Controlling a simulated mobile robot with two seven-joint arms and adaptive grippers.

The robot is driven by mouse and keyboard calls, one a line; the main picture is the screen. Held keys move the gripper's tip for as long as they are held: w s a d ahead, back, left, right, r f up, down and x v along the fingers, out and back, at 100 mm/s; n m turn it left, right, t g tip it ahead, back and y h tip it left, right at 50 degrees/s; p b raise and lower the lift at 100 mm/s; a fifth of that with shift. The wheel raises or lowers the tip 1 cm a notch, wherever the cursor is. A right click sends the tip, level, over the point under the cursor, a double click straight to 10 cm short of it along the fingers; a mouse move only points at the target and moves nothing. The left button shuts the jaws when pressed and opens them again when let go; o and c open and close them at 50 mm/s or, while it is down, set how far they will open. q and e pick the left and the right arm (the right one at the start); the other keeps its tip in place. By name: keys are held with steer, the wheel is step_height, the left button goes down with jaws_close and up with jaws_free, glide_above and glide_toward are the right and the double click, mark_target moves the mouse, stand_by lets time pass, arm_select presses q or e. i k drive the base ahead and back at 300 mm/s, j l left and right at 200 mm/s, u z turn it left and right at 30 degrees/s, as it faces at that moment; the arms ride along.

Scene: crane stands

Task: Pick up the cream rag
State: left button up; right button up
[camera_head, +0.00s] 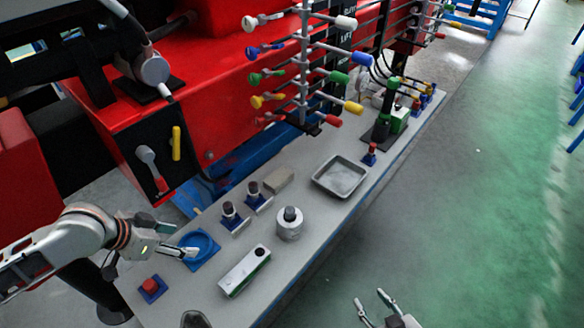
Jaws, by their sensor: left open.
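The cream rag (279,180) appears as a small beige block-like piece lying on the grey bench top (322,228), near its back edge, right of two dark-knobbed devices. Nothing holds it. My right gripper (374,301) is open and empty at the bottom of the view, over the floor, off the bench's front edge and far from the rag.
Dark-knobbed devices (231,215) stand left of the rag. A grey cylinder (289,224), a white and green box (245,271) and a red button (151,287) stand nearer the front. A metal tray (341,177) lies to the right. Coloured levers (301,75) jut out above the bench.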

mark_target(279, 179)
steer(key=i+l, duration=0.4)
steer(key=l, duration=0.15)
steer(key=i+l, duration=0.4)
steer(key=l, duration=0.1)
